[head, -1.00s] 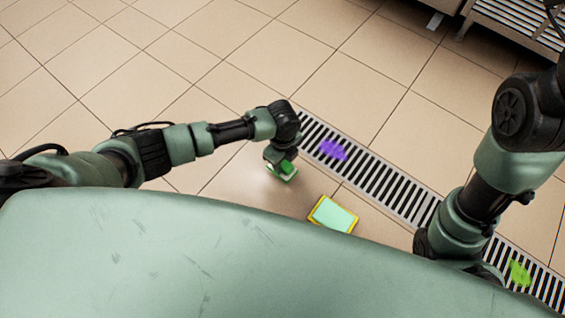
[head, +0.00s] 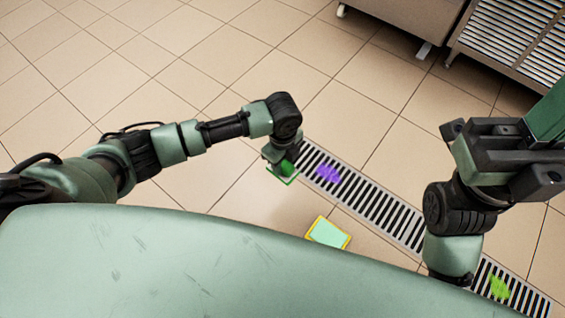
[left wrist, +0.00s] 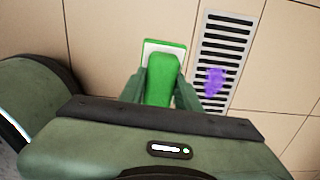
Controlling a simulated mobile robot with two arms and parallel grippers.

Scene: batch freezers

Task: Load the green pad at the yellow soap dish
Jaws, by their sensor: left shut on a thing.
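My left gripper (head: 284,170) is shut on the green pad (left wrist: 163,72), a green grip on a flat white base with a green edge. The pad also shows in the head view (head: 286,168), held beside the drain grate. The yellow soap dish (head: 315,241) lies on the floor in the head view, right of and nearer than the left gripper. It has a yellow rim and a pale green inside. The pad is apart from the dish. My right arm is large at the right of the head view; whether its jaws are open is not clear.
A slotted drain grate (head: 385,207) runs diagonally across the tiled floor. A purple patch (head: 328,174) and a lime green patch (head: 499,287) lie on it. A metal unit with slats (head: 515,40) stands at the back right. The floor at the left is clear.

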